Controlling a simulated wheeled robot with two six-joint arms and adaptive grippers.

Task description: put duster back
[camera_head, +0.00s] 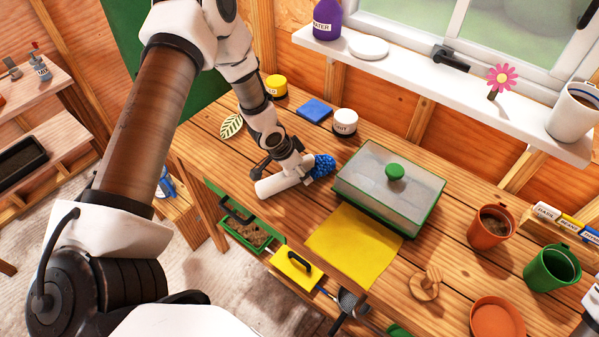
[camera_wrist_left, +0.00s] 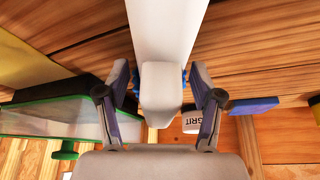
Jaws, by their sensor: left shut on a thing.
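The duster shows as a blue, fuzzy head (camera_head: 324,165) above the wooden bench, just left of the glass-topped green box. My left gripper (camera_head: 308,167) is shut on the duster; its fingers are mostly hidden in the head view. In the left wrist view the two fingers (camera_wrist_left: 162,100) close in from both sides, with bits of the blue duster (camera_wrist_left: 185,78) behind a long white piece. That piece hides most of the duster and the grip. My right gripper is out of view.
The green-framed box (camera_head: 370,205) and yellow cloth (camera_head: 352,246) lie right of the duster. A GRIT jar (camera_head: 345,122) and blue pad (camera_head: 314,109) stand behind. A round wooden piece with a peg (camera_head: 427,284) and pots (camera_head: 490,228) are at right. The shelf (camera_head: 450,85) runs along the window.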

